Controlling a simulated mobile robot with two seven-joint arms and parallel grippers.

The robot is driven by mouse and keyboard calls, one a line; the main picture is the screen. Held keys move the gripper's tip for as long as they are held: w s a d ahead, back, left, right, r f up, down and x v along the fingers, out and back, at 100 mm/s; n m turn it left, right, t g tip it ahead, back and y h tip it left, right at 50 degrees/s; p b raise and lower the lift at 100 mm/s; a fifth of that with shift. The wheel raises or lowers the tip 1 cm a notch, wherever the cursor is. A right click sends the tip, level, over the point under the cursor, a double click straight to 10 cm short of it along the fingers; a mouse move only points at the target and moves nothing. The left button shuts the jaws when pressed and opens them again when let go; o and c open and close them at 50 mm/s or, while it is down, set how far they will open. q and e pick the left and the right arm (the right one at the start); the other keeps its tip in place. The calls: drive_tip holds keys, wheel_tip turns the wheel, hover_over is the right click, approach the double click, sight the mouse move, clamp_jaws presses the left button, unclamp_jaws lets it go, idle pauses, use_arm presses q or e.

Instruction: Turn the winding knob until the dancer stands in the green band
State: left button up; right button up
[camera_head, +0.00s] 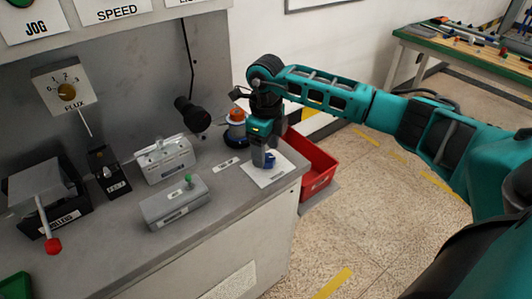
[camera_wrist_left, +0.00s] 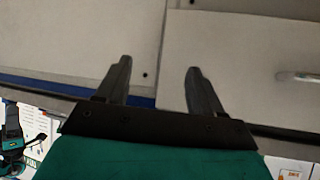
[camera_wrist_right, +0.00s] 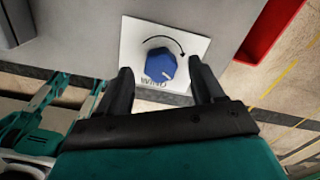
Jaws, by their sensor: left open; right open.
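In the right wrist view the knob (camera_wrist_right: 161,65) sits on a white plate (camera_wrist_right: 136,36) marked WIND with a curved arrow. In the head view the knob (camera_head: 270,158) is partly hidden by my right gripper (camera_head: 264,163), which hangs over the plate at the counter's right end. My right gripper (camera_wrist_right: 158,82) is open, its fingers on either side of the knob's near part; I cannot tell whether they touch it. My left gripper (camera_wrist_left: 160,75) is open and empty, facing a pale panel. I cannot identify a dancer or green band.
A red bin (camera_head: 318,165) stands on the floor beside the counter's right end. A grey box with a green button (camera_head: 188,180), a white switch unit (camera_head: 165,160) and an orange-topped device (camera_head: 236,118) stand on the counter. A FLUX dial (camera_head: 66,92) is on the left.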

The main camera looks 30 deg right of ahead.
sight(266, 157)
wheel_tip(266, 157, up, 11)
idle(0.3)
drive_tip(key=shift+f, duration=0.15)
